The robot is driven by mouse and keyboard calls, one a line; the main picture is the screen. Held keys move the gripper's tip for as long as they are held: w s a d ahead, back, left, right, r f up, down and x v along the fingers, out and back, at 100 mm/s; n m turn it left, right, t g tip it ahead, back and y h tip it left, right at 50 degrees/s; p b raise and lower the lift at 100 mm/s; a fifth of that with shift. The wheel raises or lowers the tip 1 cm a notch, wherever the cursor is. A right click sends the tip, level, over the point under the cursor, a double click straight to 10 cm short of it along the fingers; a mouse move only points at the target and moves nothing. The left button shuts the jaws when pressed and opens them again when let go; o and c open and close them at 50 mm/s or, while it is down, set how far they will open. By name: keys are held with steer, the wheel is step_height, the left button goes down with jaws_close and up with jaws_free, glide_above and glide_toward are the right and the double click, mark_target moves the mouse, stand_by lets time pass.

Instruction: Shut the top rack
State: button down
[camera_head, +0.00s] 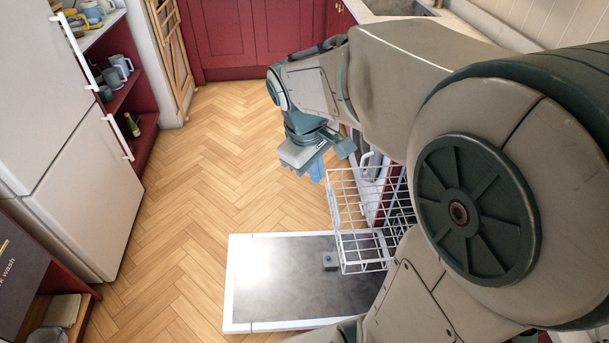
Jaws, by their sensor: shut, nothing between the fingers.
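The top rack (352,238) is a white wire rack. It is pulled out of the dishwasher and stands above the lowered dishwasher door (270,285). The rack's right part and the dishwasher's inside are hidden behind my arm. My gripper (318,172) is just beyond the rack's upper left corner in the picture, with its fingers shut and nothing in them. Its fingers look close to the rack's edge, but I cannot tell whether they touch it.
A white fridge (65,130) stands at the left, beside open red shelves (125,95) with mugs and a bottle. Red cabinets (235,35) close off the far end. The wooden floor (190,200) between is clear. A sink (395,8) is at the top right.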

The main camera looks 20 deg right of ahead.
steer(key=w+d+f+n+g+h+b, duration=0.1)
steer(key=w+f+n+b, duration=0.1)
steer(key=w+f+b, duration=0.45)
steer(key=w+f+n+g+b, duration=0.1)
steer(key=w+f+n+b, duration=0.15)
steer(key=f, duration=0.75)
steer(key=w+d+f+n+h+b, duration=0.1)
steer(key=w+f+n+b, duration=0.25)
steer(key=f+b, duration=0.35)
steer(key=s+d+f+b, duration=0.2)
steer(key=d+f+b, duration=0.1)
steer(key=d+f, duration=0.4)
steer(key=shift+s+f+m+g, duration=0.2)
steer(key=shift+f+m+g, duration=0.1)
steer(key=shift+f, duration=1.2)
